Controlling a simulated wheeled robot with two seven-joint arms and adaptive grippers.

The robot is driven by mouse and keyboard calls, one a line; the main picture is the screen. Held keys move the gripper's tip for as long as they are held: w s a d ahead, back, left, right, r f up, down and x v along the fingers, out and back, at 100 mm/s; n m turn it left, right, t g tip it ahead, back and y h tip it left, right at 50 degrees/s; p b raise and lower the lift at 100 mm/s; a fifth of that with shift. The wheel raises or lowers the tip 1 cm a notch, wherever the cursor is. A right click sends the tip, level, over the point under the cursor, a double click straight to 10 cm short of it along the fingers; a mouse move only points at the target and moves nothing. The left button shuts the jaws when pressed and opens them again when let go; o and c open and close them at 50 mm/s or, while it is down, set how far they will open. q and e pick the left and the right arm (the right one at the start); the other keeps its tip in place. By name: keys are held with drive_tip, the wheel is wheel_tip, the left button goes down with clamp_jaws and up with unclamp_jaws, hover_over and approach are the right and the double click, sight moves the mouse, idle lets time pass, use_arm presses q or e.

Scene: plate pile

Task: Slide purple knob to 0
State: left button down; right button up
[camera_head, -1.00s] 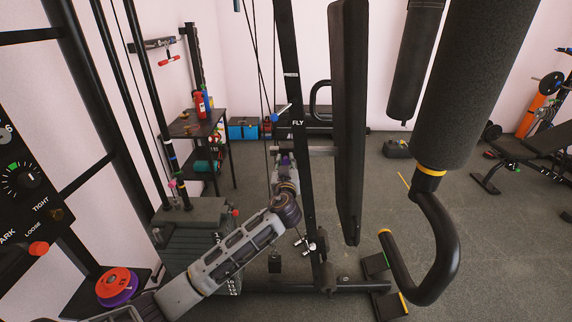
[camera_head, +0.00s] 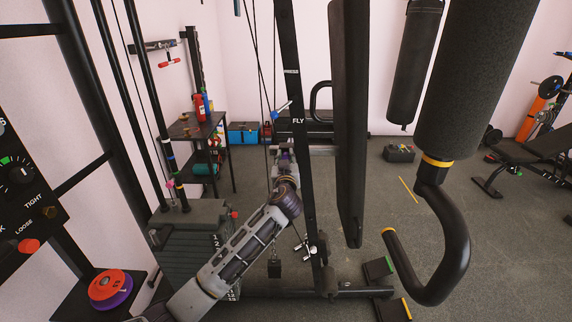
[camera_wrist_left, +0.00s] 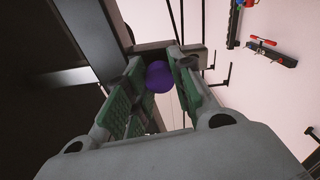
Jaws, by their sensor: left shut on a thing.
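The purple knob (camera_wrist_left: 159,77) is a round ball between the green-padded fingers of my left gripper (camera_wrist_left: 158,85) in the left wrist view. The fingers are closed on it from both sides, and a dark bar lies just beyond. In the head view my left arm reaches up from the lower left, and my left gripper (camera_head: 284,160) is at the black upright post (camera_head: 297,150) marked FLY. The knob is hard to make out there. No scale or 0 mark is readable. My right gripper is not in view.
A weight stack (camera_head: 188,250) stands left of my left arm. A black padded board (camera_head: 346,120) is right of the post. A large roller pad (camera_head: 474,80) with a curved handle (camera_head: 462,235) hangs at the right. A dial panel (camera_head: 18,180) is at the left edge.

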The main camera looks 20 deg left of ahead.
use_arm(q)
drive_tip(key=shift+a+r, duration=0.1)
drive_tip(key=shift+r, duration=0.1)
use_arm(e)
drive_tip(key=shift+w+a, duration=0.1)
use_arm(q)
drive_tip(key=c, duration=1.7)
unclamp_jaws()
drive_tip(key=o, duration=0.5)
drive_tip(key=shift+w+f, duration=0.15)
drive_tip(key=shift+w, duration=0.05)
drive_tip(key=shift+o, duration=0.2)
drive_tip(key=v, duration=1.2)
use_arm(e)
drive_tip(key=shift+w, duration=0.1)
use_arm(q)
drive_tip(key=shift+s, duration=0.1)
